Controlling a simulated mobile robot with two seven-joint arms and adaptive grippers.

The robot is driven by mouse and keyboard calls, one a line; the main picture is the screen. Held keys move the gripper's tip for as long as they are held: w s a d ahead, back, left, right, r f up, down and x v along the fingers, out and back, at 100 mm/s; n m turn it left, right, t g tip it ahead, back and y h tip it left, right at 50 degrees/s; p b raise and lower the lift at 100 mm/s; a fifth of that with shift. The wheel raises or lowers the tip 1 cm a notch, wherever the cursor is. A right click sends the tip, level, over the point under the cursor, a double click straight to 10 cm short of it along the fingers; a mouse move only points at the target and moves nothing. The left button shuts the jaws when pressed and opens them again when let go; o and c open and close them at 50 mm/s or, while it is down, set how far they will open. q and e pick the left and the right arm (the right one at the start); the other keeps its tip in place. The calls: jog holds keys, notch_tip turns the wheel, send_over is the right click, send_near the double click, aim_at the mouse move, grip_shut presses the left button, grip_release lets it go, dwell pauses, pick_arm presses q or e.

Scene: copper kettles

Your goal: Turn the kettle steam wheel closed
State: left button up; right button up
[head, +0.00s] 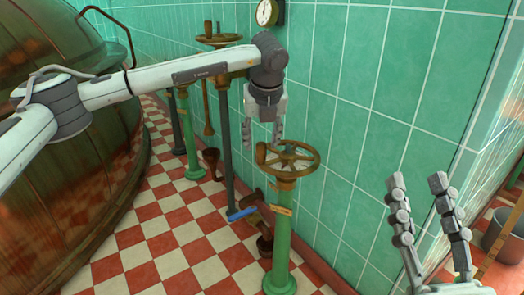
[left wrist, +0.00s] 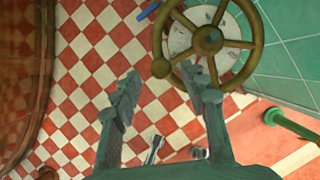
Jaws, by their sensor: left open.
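The brass steam wheel (head: 290,160) lies flat on top of a green post (head: 281,240) beside the tiled wall. It has spokes and a knob on the rim at its left side. My left gripper (head: 263,146) points down with its fingers apart, just above the wheel's left edge. In the left wrist view the wheel (left wrist: 208,40) lies beyond the open fingers (left wrist: 160,78), and one fingertip overlaps its lower rim. I see no clear contact. My right gripper (head: 416,182) is open and empty at the lower right.
A large copper kettle (head: 60,180) fills the left side. Another brass wheel (head: 220,39) and more pipes stand behind my left arm. A pipe with a blue lever (head: 242,213) is left of the post. A grey bucket (head: 502,236) stands at far right. Checkered floor lies open between.

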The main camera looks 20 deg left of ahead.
aim_at(262, 145)
pick_arm(q)
jog(key=shift+x, duration=2.2)
jog(key=shift+c, duration=0.6)
grip_shut()
